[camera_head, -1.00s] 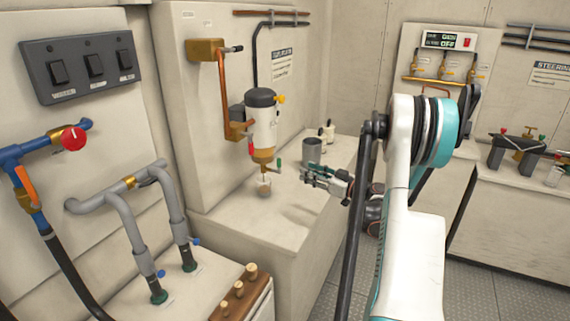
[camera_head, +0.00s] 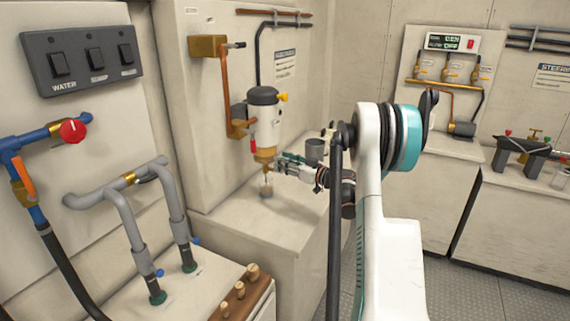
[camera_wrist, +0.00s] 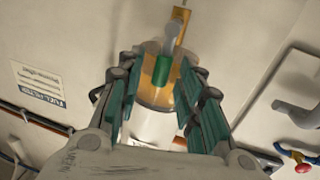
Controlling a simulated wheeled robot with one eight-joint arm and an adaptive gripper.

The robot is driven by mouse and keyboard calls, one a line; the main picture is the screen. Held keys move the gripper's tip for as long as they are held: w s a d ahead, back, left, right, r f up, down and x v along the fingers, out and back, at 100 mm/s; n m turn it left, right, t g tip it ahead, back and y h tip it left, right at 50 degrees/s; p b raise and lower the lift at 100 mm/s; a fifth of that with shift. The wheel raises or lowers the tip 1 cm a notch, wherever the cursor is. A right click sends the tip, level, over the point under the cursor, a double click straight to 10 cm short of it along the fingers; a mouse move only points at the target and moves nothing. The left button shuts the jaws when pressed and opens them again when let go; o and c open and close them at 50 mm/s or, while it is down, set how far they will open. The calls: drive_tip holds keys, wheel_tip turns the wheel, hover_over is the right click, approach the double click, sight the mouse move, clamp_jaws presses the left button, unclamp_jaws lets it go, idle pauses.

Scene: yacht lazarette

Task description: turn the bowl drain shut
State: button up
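The fuel filter (camera_head: 263,118) hangs on the wall panel, with a black cap, white body and amber bowl (camera_head: 264,154). Under the bowl is the brass drain, with a thin line running down to a small cup (camera_head: 267,190) on the ledge. In the wrist view the drain's green handle (camera_wrist: 161,73) sits between my fingers, in front of the amber bowl (camera_wrist: 150,92). My gripper (camera_head: 284,160) is open beside the bowl's lower right; its green-padded fingers (camera_wrist: 160,84) stand apart on either side of the handle. In the head view my fingers hide the handle.
A copper pipe (camera_head: 226,95) runs left of the filter. Grey pipes (camera_head: 128,195) and a switch panel (camera_head: 85,62) are further left. The ledge's front is clear.

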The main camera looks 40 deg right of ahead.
clamp_jaws()
drive_tip(key=shift+d, duration=0.1)
drive_tip(key=w+d+f+m+g+y, duration=0.2)
drive_tip(key=d+f+m+g, duration=0.1)
drive_tip(key=m, duration=1.2)
drive_tip(key=shift+d+f+m+y+p, duration=0.3)
drive_tip(key=shift+d+f, duration=0.5)
drive_tip(key=shift+d, duration=0.1)
